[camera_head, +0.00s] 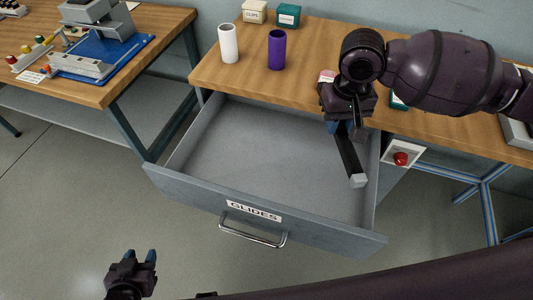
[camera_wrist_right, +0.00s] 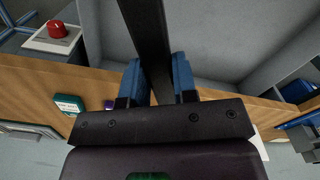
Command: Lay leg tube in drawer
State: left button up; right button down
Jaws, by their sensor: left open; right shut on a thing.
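The leg tube (camera_head: 350,158) is a dark square bar with a light grey end. My right gripper (camera_head: 346,126) is shut on it over the right side of the open drawer. The tube slants, its grey end toward the drawer front; I cannot tell whether it touches the drawer. In the right wrist view the tube (camera_wrist_right: 146,28) runs between the blue fingers. The grey drawer (camera_head: 265,155) is pulled out, labelled GLIDES, and looks otherwise empty. My left gripper (camera_head: 146,257) is open and empty over the floor at lower left, apart from the drawer.
A white cylinder (camera_head: 228,43) and a purple cylinder (camera_head: 277,50) stand on the wooden bench above the drawer, with small boxes (camera_head: 288,16) behind. A red button (camera_head: 401,158) sits right of the drawer. A second table (camera_head: 100,92) with a blue fixture stands at left.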

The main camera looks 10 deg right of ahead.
aim_at(306, 175)
jog(key=i+j, duration=0.15)
jog(key=j, duration=0.2)
jog(key=i+j, duration=0.15)
jog(key=j, duration=0.25)
jog(key=i+j, duration=0.15)
jog(key=j, duration=0.2)
jog(key=i+j, duration=0.15)
jog(key=j, duration=0.2)
jog(key=j+z, duration=0.2)
jog(key=z, duration=0.15)
jog(key=i+j+z, duration=0.1)
jog(key=j+z, duration=0.25)
jog(key=l+z, duration=0.1)
jog(key=z, duration=0.75)
